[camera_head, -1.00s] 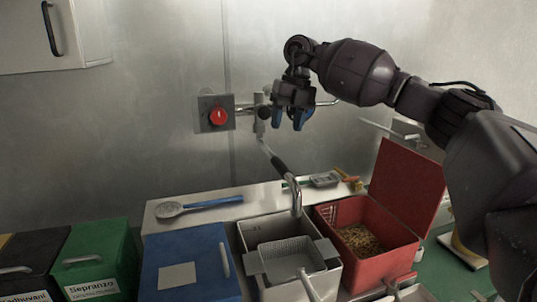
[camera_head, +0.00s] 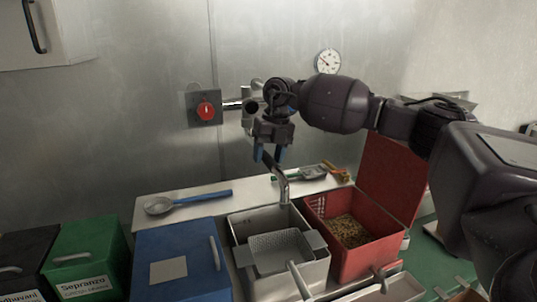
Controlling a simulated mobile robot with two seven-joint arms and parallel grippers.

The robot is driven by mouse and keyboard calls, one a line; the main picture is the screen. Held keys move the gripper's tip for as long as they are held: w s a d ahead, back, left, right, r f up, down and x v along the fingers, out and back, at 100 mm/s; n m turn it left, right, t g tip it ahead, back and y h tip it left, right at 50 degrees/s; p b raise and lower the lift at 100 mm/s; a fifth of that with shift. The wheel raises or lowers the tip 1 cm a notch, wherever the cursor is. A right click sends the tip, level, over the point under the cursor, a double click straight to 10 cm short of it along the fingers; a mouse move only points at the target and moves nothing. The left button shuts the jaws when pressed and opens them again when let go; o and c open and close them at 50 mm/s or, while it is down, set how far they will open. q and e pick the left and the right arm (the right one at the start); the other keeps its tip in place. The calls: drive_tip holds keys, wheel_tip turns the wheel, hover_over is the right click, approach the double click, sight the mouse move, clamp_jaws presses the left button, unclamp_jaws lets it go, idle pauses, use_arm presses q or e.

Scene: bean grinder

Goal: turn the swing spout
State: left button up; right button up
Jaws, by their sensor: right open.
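The swing spout (camera_head: 282,186) is a thin metal pipe with a dark sleeve. It comes down from the wall tap (camera_head: 246,105), and its curved end hangs over a grey bin (camera_head: 238,227). My right gripper (camera_head: 269,155) points down at the spout's upper part, with its blue-tipped fingers apart. The spout's dark sleeve shows between and just below the fingertips. I cannot tell whether the fingers touch it. The gripper hides the spout's upper end and part of the tap. My left gripper is not in view.
A red knob (camera_head: 206,111) is on the wall left of the tap. A mesh basket (camera_head: 280,252) sits in the grey bin. Right of it stands an open red box (camera_head: 322,235) of beans. A blue box (camera_head: 181,258) stands left. A strainer (camera_head: 160,206) lies on the white shelf.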

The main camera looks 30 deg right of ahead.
drive_tip(key=shift+c, duration=0.3)
clamp_jaws()
drive_tip(key=shift+d, duration=0.1)
